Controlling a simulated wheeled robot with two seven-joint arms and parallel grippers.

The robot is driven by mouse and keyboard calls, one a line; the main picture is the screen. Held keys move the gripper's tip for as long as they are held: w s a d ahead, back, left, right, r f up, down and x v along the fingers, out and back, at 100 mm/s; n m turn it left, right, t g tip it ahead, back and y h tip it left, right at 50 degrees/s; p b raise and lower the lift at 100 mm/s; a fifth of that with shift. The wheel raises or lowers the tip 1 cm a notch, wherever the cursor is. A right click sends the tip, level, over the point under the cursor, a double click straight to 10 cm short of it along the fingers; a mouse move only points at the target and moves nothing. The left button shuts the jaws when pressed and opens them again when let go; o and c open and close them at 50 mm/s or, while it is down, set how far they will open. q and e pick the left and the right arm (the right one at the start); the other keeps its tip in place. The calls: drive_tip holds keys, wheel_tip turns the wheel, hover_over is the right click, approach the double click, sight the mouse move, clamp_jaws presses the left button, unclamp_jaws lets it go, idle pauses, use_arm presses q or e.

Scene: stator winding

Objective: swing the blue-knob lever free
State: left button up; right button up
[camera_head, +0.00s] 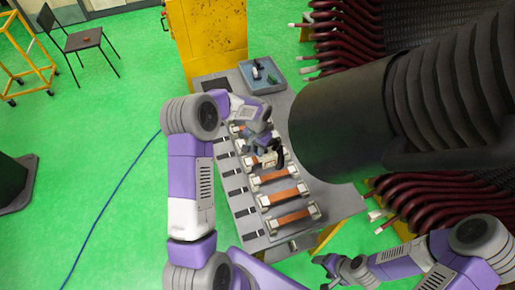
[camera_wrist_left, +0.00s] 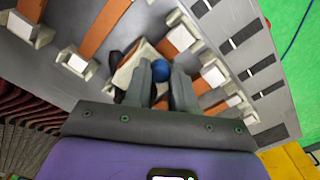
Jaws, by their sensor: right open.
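A blue knob (camera_wrist_left: 160,71) sits between the two grey fingers of my left gripper (camera_wrist_left: 161,78) in the left wrist view. It fills the gap, but I cannot tell whether both fingers press on it. My right gripper (camera_head: 332,272) is open and empty at the bottom, away from the table.
The grey table (camera_head: 243,208) carries a row of copper-coloured bars (camera_head: 291,217) in pale end blocks. A blue-grey bin (camera_head: 262,75) stands at its far end. A large dark cylinder (camera_head: 340,120) overhangs the right side, with dark red coil ends (camera_head: 350,30) beyond it.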

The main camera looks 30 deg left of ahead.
use_arm(q)
clamp_jaws()
drive_tip(key=shift+a, duration=0.1)
drive_tip(key=m, duration=0.1)
drive_tip(key=a+m, duration=0.1)
drive_tip(key=m, duration=0.2)
drive_tip(key=shift+s+a+r+m, duration=0.1)
drive_tip(key=shift+s+a+m, duration=0.05)
drive_tip(key=shift+s+m, duration=0.2)
drive_tip(key=m, duration=0.1)
drive_tip(key=a+m, duration=0.1)
drive_tip(key=m, duration=0.1)
drive_tip(key=shift+s+a+m, duration=0.1)
drive_tip(key=shift+a+m, duration=0.05)
drive_tip(key=shift+m, duration=0.1)
drive_tip(key=shift+w+a+m+p, duration=0.15)
drive_tip(key=shift+a+m, duration=0.25)
drive_tip(key=shift+m, duration=0.85)
drive_tip(key=shift+w+a+m+p, duration=0.15)
drive_tip(key=shift+a+m, duration=0.25)
drive_tip(key=shift+m, duration=0.9)
drive_tip(key=shift+w+a+m+p, duration=0.15)
drive_tip(key=shift+a+m, duration=0.25)
drive_tip(key=shift+m, duration=0.85)
